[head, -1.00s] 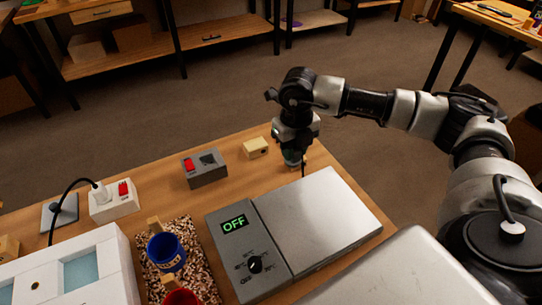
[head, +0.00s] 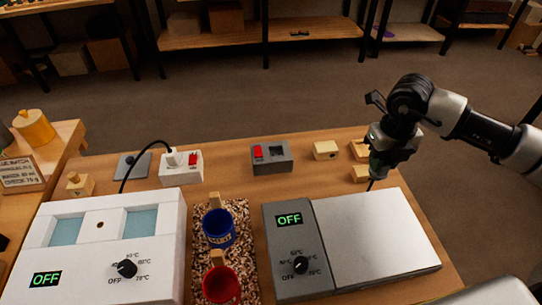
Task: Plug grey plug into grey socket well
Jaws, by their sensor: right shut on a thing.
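The grey socket box (head: 271,168) stands at the back middle of the bench, with a red switch (head: 257,153) on its left and a dark square socket well (head: 277,151) on its right. The well looks empty. My right gripper (head: 377,168) points down behind the grey heater's plate, right of the socket box and apart from it. It is shut on the grey plug, which its fingers mostly hide. A black cord (head: 371,184) hangs below the fingers towards the heater. My left gripper is not in view.
The grey heater (head: 378,240) fills the front right. A small wooden block (head: 326,150) stands between the socket box and my gripper; more blocks (head: 360,174) are close by the gripper. A white socket box (head: 181,171) with a plug stands left. Cups (head: 219,228) stand in front.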

